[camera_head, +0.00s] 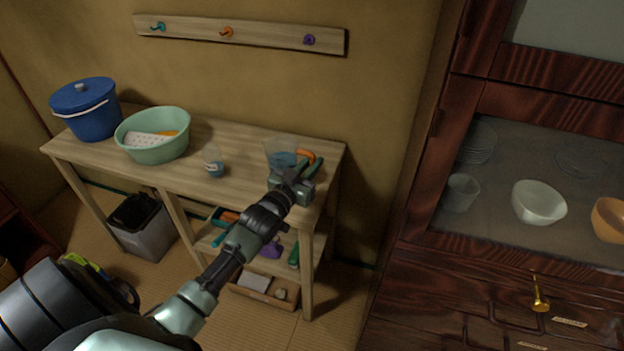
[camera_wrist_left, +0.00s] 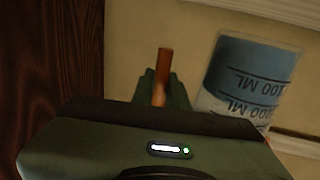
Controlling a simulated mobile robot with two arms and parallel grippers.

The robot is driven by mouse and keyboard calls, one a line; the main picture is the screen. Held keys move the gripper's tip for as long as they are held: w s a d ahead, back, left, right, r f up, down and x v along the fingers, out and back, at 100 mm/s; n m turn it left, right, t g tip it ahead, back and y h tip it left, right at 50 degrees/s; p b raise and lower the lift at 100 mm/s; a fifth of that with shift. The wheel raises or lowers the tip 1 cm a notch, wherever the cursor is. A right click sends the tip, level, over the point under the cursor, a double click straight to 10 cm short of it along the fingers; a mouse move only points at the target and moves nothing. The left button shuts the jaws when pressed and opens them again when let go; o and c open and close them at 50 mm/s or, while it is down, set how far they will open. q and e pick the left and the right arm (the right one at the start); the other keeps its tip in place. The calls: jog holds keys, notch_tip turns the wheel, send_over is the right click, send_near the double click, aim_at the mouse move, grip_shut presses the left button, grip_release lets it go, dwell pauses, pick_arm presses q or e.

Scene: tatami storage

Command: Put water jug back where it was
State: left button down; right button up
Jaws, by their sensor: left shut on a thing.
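The water jug (camera_head: 279,154) is clear, with blue water in it and an orange handle (camera_head: 306,154). In the head view it is at the right end of the wooden bench (camera_head: 232,146); I cannot tell whether it touches the top. My left gripper (camera_head: 303,171) is shut on the handle and partly hides the jug. In the left wrist view the orange handle (camera_wrist_left: 161,75) is between the fingers, and the jug's side (camera_wrist_left: 246,78) shows blue with dark ML marks. My right gripper is not in view.
A small cup with blue liquid (camera_head: 213,161), a green basin (camera_head: 153,143) and a blue lidded bucket (camera_head: 87,110) stand on the bench to the left. A hook rail (camera_head: 270,36) is on the wall. A dark glass-fronted cabinet (camera_head: 455,240) stands at the right.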

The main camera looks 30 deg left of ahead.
pick_arm(q)
jog(key=shift+f, duration=0.6)
jog(key=shift+f+b, duration=0.3)
jog(key=shift+f, duration=1.6)
jog(key=shift+f, duration=0.15)
jog(key=c, duration=1.4)
grip_release()
jog(key=shift+f, duration=0.1)
jog(key=shift+r, duration=0.25)
jog(key=shift+s+f, duration=0.1)
jog(key=shift+s, duration=0.25)
jog(key=s, duration=1.1)
jog(key=shift+s+d, duration=0.2)
jog(key=shift+d, duration=0.05)
